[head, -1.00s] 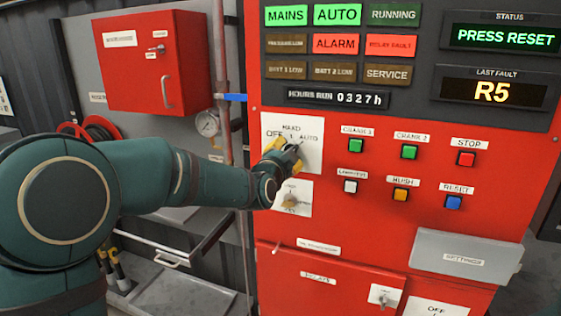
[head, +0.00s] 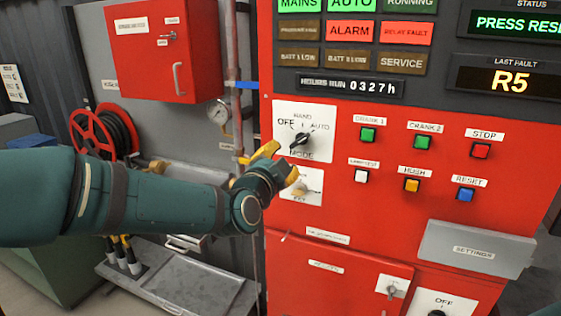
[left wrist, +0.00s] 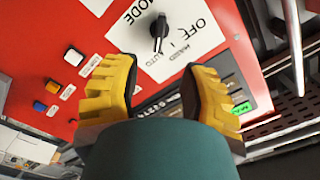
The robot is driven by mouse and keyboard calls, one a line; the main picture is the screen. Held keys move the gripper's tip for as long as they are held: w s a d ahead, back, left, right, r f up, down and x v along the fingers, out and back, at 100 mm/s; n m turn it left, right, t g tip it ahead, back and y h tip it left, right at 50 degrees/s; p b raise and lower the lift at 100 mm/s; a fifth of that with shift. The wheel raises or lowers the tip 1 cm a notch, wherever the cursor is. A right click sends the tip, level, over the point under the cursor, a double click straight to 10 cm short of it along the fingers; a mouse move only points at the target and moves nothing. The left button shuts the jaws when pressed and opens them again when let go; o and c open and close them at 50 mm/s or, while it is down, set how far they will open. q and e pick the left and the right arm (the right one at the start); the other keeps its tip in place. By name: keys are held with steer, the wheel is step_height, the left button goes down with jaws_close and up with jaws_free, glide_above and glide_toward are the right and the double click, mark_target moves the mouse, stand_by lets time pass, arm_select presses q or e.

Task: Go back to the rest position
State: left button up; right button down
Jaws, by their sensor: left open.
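My left gripper (head: 279,163) is open and empty, with yellow fingertips, in front of the red pump panel. It is just below and left of the black mode selector knob (head: 300,139) and apart from it. The knob sits on a white OFF/HAND/AUTO plate, its handle slanting from lower left to upper right, toward AUTO. In the left wrist view the open fingers (left wrist: 158,70) show with the knob (left wrist: 158,32) beyond them and nothing between them. The gripper partly covers the key switch plate (head: 306,192) in the head view. My right gripper is out of view.
Buttons stand right of the knob, including the red STOP (head: 480,151) and blue RESET (head: 465,195). The grey settings cover (head: 475,250) juts out below. A pipe (head: 232,60), gauge (head: 217,112), hose reel (head: 92,133) and metal tray (head: 195,287) lie left of the panel.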

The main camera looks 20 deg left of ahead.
arm_select(q)
steer(key=s+d+f+n+g, duration=0.1)
steer(key=d+f+n+g, duration=0.15)
steer(key=f, duration=0.75)
steer(key=s+d+f+n+g+h, duration=0.1)
steer(key=s+f+g, duration=0.15)
steer(key=f, duration=0.75)
steer(key=d+f+n+g, duration=0.2)
steer(key=f+g, duration=0.1)
steer(key=f, duration=0.8)
steer(key=s+d+f+n+g+h, duration=0.1)
steer(key=s+d+f+n+g, duration=0.1)
steer(key=s+f, duration=0.7)
steer(key=s+d+f+n+g+h, duration=0.1)
steer(key=s+d+f+n+g, duration=0.2)
steer(key=s+f, duration=0.6)
steer(key=n+g, duration=0.2)
steer(key=g, duration=0.1)
